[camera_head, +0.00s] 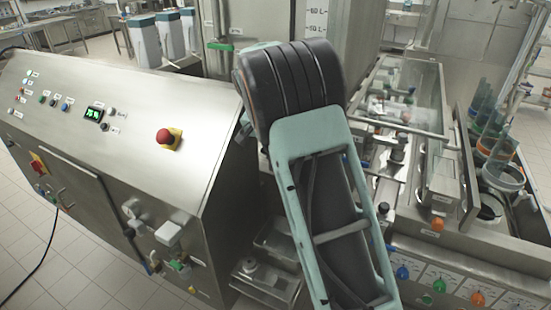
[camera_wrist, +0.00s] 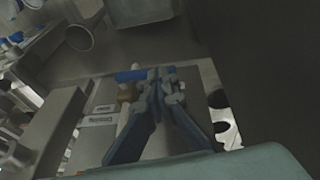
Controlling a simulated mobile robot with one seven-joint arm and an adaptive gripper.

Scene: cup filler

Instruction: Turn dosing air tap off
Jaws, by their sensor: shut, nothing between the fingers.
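In the wrist view, a tap with a blue handle (camera_wrist: 130,76) and a brass-coloured body (camera_wrist: 126,92) sits on a pale metal panel. The handle lies roughly level in the picture. A small label (camera_wrist: 102,119) lies below it, too blurred to read surely. My gripper (camera_wrist: 160,74) is shut and empty, its blue-grey fingertips at the handle's right end. They overlap the handle in the picture; I cannot tell whether they touch it. In the head view my arm hides the gripper, and I cannot pick out this tap there.
A metal block (camera_wrist: 50,135) stands left of the tap, and a dark wall (camera_wrist: 265,70) rises at right. In the head view, the control cabinet (camera_head: 110,105) with a red emergency button (camera_head: 168,138) is left of my arm; coloured knobs (camera_head: 402,272) line the front right.

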